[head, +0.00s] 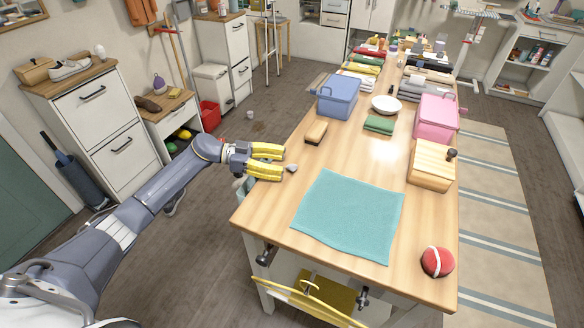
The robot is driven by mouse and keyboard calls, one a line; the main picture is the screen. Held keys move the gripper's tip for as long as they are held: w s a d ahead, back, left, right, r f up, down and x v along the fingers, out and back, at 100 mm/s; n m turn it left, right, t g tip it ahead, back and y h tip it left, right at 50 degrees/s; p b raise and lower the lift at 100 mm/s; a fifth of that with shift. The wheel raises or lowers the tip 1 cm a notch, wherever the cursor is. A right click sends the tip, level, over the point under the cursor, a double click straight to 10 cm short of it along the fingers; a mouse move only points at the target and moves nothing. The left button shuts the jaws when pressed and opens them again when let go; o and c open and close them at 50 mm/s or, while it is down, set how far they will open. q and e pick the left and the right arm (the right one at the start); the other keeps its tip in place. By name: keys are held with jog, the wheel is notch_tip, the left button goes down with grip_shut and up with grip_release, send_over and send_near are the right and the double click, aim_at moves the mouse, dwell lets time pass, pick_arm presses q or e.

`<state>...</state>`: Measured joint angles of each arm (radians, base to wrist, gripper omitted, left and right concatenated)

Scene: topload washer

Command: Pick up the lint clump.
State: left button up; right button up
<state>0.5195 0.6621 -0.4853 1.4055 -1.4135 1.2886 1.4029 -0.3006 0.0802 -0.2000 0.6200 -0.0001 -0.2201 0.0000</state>
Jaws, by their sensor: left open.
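A small grey lump, which looks like the lint clump (291,168), lies near the left edge of the wooden table, left of the teal cloth. My left gripper (284,161) reaches in from the left, over the table's left edge. Its yellow fingers are open and apart, pointing right. The lump is just beyond the fingertips, close to the lower finger; I cannot tell whether they touch. Nothing shows between the fingers. My right gripper is not in view.
The wooden table (270,215) holds a teal cloth (348,214), a brown brush (316,133), a red ball (437,262), a wooden box (431,165), a blue bin (338,97) and a pink bin (436,118). The table is bare around the lump.

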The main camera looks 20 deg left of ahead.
aim_at(292, 168)
pick_arm(q)
jog(key=shift+x, duration=1.45)
jog(key=c, duration=0.9)
